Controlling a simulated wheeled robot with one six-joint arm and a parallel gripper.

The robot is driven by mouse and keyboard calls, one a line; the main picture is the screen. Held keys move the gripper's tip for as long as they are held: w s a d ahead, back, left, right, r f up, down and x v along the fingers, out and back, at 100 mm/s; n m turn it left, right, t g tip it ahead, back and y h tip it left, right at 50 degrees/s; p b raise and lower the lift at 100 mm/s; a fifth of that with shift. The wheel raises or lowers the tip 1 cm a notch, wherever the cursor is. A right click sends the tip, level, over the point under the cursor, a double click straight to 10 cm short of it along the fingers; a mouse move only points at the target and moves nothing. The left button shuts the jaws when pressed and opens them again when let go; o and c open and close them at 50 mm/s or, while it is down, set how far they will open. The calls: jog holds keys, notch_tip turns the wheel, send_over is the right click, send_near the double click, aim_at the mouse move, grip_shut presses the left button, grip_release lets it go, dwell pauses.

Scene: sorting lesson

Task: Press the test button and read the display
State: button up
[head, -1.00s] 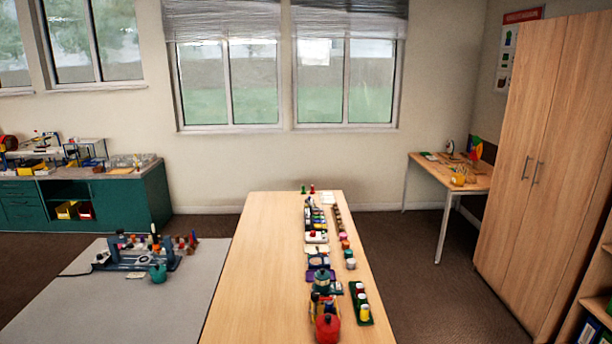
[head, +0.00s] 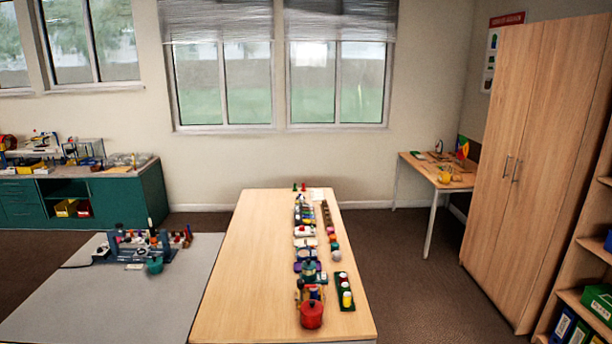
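I cannot make out a test button or a display for certain in the head view. A blue-grey apparatus (head: 136,247) with several small parts stands on the grey table (head: 165,305) at the lower left, a teal pot (head: 154,265) at its front. A long wooden table (head: 240,265) in the middle bears a row of small coloured items along its right half. A red pot (head: 311,314) stands at the near end of that row. My gripper is not in view.
A green cabinet (head: 125,200) with trays stands at the left wall. A wooden cupboard (head: 490,200) and shelves (head: 585,250) stand at the right. A small desk (head: 425,172) is at the back right. Carpet (head: 400,270) between wooden table and cupboard is clear.

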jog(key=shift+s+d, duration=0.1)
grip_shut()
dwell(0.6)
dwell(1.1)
